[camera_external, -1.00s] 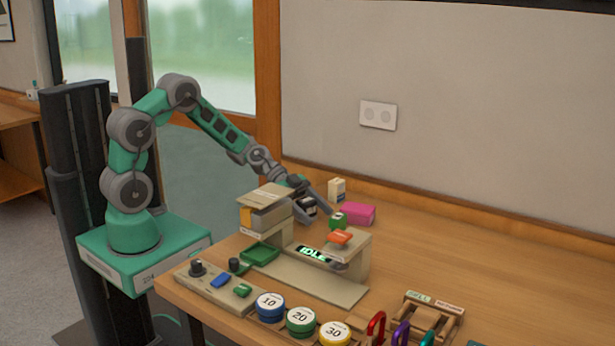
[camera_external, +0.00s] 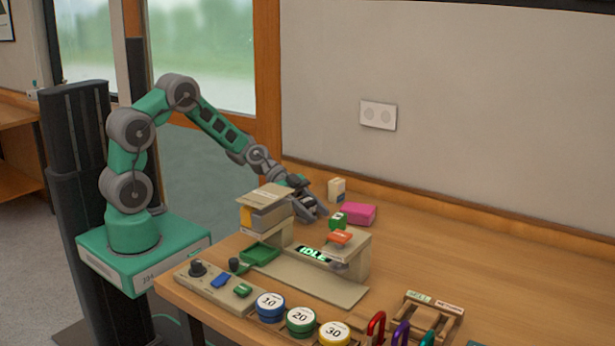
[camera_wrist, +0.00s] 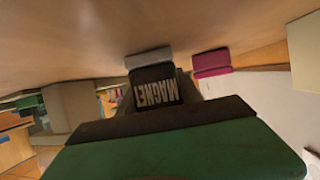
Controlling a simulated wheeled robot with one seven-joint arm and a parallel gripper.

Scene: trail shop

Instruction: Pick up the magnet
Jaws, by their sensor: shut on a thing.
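The magnet (camera_wrist: 156,94) is a dark block with pale "MAGNET" lettering, upside down in the wrist view, and a grey end. My gripper (camera_external: 312,208) is shut on it, behind the beige machine at the back of the table. In the wrist view, dark finger parts lie along both sides of the block. In the external view the magnet is small and mostly covered by the fingers. I cannot tell whether it touches the tabletop.
The beige machine (camera_external: 357,262) with an "IDLE" display is in front. The right tabletop (camera_external: 500,265) is clear.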

